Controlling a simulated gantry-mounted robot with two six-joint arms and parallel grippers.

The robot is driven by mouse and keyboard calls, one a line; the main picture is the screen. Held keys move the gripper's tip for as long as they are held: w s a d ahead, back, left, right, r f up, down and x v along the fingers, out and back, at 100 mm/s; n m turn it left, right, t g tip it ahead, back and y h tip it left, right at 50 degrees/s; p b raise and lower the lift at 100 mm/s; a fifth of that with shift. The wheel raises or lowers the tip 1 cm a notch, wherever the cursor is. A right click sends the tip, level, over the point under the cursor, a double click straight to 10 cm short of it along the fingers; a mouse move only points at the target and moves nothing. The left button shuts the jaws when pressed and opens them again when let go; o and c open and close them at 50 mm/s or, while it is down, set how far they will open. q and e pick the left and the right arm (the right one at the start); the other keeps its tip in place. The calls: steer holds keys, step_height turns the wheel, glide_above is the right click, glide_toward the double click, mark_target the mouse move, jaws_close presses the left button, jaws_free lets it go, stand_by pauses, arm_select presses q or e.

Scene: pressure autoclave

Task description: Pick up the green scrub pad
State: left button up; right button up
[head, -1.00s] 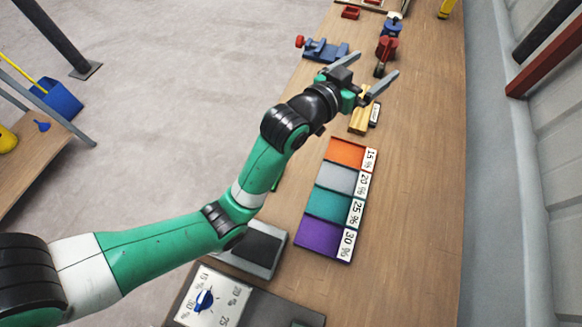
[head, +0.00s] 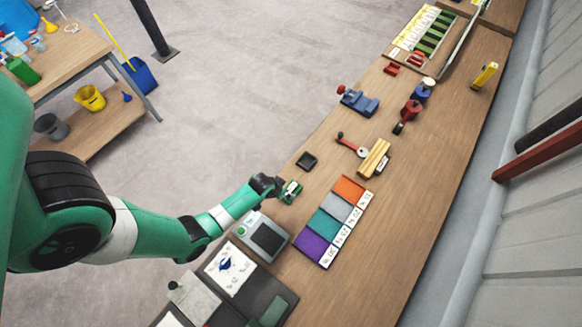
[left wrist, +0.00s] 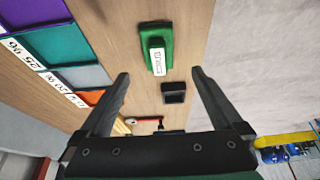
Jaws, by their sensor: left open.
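The green scrub pad (left wrist: 167,36) lies on the wooden bench in the left wrist view, with a white label (left wrist: 158,62) at its lower end. My left gripper (left wrist: 160,72) is open and empty, its two dark fingers apart, with the pad ahead of and between the line of the fingertips. In the head view my left gripper (head: 287,190) is low over the bench, left of the colour patches. There I cannot clearly separate its green parts from the pad. My right gripper is not in view.
A small black tray (head: 307,161) sits close by. The colour patches (head: 331,221) lie to the right, and a grey device (head: 264,237) stands nearer. A red-handled tool (head: 351,145) and a wooden block (head: 374,158) are farther up.

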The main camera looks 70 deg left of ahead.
mark_target(290, 190)
arm_select(q)
steer(key=b+x, duration=0.4)
steer(key=x, duration=0.1)
steer(key=shift+f, duration=0.25)
steer(key=shift+w+a+f+b, duration=0.1)
steer(key=shift+w+f+b, duration=0.05)
steer(key=shift+b, duration=0.25)
steer(key=b+x, duration=0.1)
steer(key=x, duration=0.1)
steer(key=b+x, duration=0.2)
steer(key=shift+w, duration=0.35)
steer(key=shift+w+a+f, duration=0.15)
steer(key=shift+f, duration=0.1)
steer(key=shift+c, duration=0.2)
steer(key=c, duration=1.3)
